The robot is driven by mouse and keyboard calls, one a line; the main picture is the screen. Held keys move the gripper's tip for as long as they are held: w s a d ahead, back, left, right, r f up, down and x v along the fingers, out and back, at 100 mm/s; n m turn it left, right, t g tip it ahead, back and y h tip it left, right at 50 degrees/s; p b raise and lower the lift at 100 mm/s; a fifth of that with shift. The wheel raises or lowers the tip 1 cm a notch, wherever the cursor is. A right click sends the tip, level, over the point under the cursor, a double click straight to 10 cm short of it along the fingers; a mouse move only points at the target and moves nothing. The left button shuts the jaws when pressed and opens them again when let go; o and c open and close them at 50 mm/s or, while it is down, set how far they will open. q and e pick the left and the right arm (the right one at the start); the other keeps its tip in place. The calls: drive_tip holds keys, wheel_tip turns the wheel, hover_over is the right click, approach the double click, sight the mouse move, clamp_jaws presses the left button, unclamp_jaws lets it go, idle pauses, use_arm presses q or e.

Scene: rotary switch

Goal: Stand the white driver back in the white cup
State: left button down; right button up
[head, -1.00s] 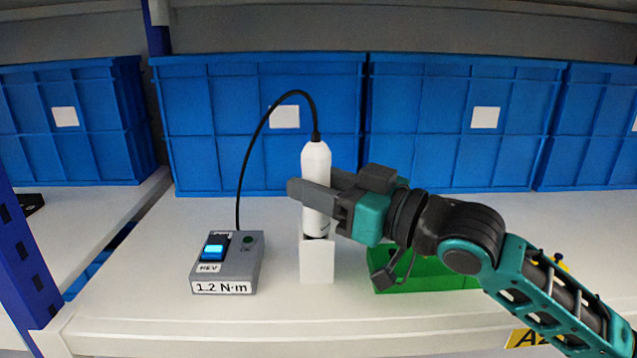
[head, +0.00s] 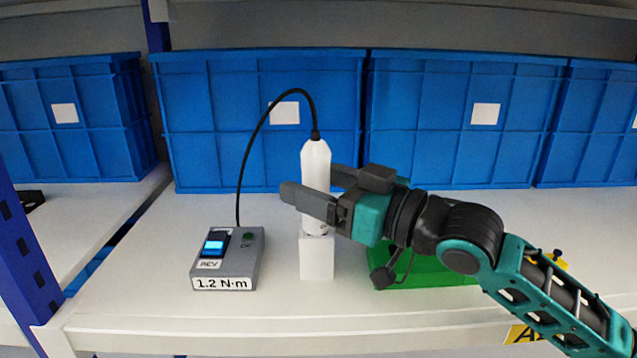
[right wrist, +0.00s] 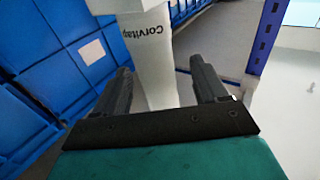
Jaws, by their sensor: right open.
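The white driver (head: 315,160) stands upright in the white cup (head: 317,259), with a black cable leaving its top. My right gripper (head: 312,190) is open around the driver's body, one dark finger in front of it and one behind. In the right wrist view the driver (right wrist: 150,60), with printed lettering, stands between the two spread fingers (right wrist: 160,88) with gaps beside it. The driver's lower tip is hidden inside the cup. My left gripper is not in view.
A grey control box (head: 228,259) labelled 1.2 N·m, with a blue-lit switch, sits left of the cup. The cable arches to it. A green tray (head: 425,270) lies right, partly under my arm. Blue crates (head: 260,120) line the back. White shelf is clear in front.

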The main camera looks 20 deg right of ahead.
drive_tip(key=shift+f, duration=0.1)
drive_tip(key=shift+s+d+f, duration=0.1)
drive_tip(key=shift+s+d, duration=0.3)
drive_tip(key=b+v, duration=0.1)
drive_tip(key=v, duration=0.4)
drive_tip(key=shift+s+d+f+b, duration=0.1)
drive_tip(key=shift+s+d+b, duration=0.1)
drive_tip(key=shift+b, duration=0.1)
drive_tip(key=p+v, duration=0.3)
drive_tip(key=v, duration=0.3)
drive_tip(key=shift+r+p, duration=0.2)
drive_tip(key=shift+p, duration=0.15)
drive_tip(key=shift+s, duration=0.15)
idle(0.3)
